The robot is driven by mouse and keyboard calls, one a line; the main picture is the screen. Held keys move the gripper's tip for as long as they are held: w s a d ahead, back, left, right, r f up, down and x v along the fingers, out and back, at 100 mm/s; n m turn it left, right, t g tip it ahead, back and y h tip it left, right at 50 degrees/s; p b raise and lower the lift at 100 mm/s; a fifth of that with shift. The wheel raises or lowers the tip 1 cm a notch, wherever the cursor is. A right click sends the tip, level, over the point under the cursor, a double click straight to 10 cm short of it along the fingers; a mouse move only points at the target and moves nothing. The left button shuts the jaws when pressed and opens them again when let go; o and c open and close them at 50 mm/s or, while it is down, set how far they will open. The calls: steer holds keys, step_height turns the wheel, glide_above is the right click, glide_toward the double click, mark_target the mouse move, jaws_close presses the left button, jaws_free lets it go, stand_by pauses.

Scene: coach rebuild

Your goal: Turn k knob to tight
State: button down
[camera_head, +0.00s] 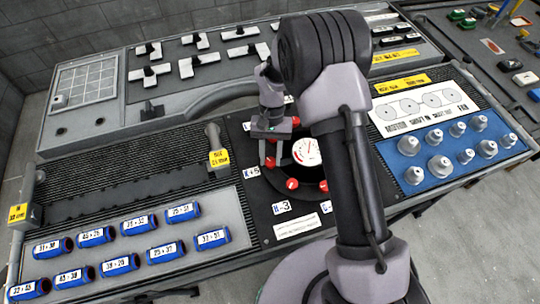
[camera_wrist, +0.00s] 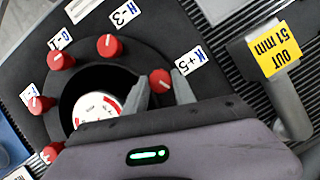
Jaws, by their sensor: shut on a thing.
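The K knob (camera_wrist: 160,80) is a small red knob beside the white label "K +5" (camera_wrist: 190,63) on a black panel. In the head view the knob (camera_head: 270,161) shows between the fingers, close to its label (camera_head: 252,171). My gripper (camera_wrist: 160,86) has one finger on either side of this knob and is shut on it. The gripper also shows in the head view (camera_head: 271,155), reaching down to the panel. Any pointer mark on the knob is too small to read.
Other red knobs (camera_wrist: 109,45) sit around a round dial (camera_wrist: 97,108), with labels such as "H -3" (camera_wrist: 124,13). A grey pipe with a yellow tag (camera_wrist: 274,50) stands close to the right. Blue cylinders (camera_head: 95,237) and a blue tray (camera_head: 404,176) flank the panel.

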steer(key=shift+d+m+t+y+b, duration=0.15)
steer(key=shift+m+y, duration=0.25)
steer(key=shift+m, duration=0.75)
steer(key=shift+a+m+t+y+b, duration=0.1)
steer(key=shift+m+t+y+b, duration=0.25)
steer(key=shift+m, duration=0.8)
steer(key=shift+d, duration=0.1)
steer(key=c, duration=1.1)
jaws_free()
steer(key=shift+o, duration=0.2)
steer(key=p+v, duration=0.5)
steer(key=v, duration=1.2)
steer(key=shift+w+d+p, duration=0.25)
steer(key=shift+p, duration=0.05)
